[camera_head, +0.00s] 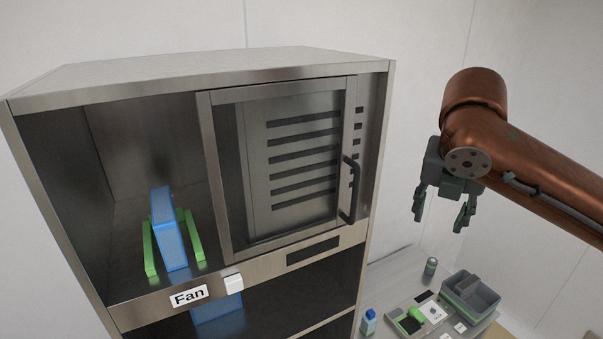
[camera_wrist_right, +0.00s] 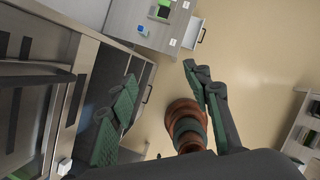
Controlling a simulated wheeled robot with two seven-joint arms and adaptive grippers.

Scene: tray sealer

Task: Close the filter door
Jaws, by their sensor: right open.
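The framed door (camera_head: 226,180) covers the right part of the cabinet's upper bay, with a slotted metal panel showing inside its frame. Its black handle (camera_head: 348,190) is upright at its right side. The bay left of the door is uncovered. There, a blue filter (camera_head: 168,230) stands upright between green holders (camera_head: 149,250). My right gripper (camera_head: 440,216) is open and empty, in the air to the right of the handle and apart from it. Its two fingers also show in the right wrist view (camera_wrist_right: 158,75), with nothing between them. My left gripper is out of view.
A white block (camera_head: 234,284) sits on the shelf edge beside the "Fan" label (camera_head: 188,296). A blue item (camera_head: 218,307) lies in the lower bay. A low worktop at the lower right holds a grey bin (camera_head: 470,294) and a blue-capped bottle (camera_head: 369,322). Air around the gripper is clear.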

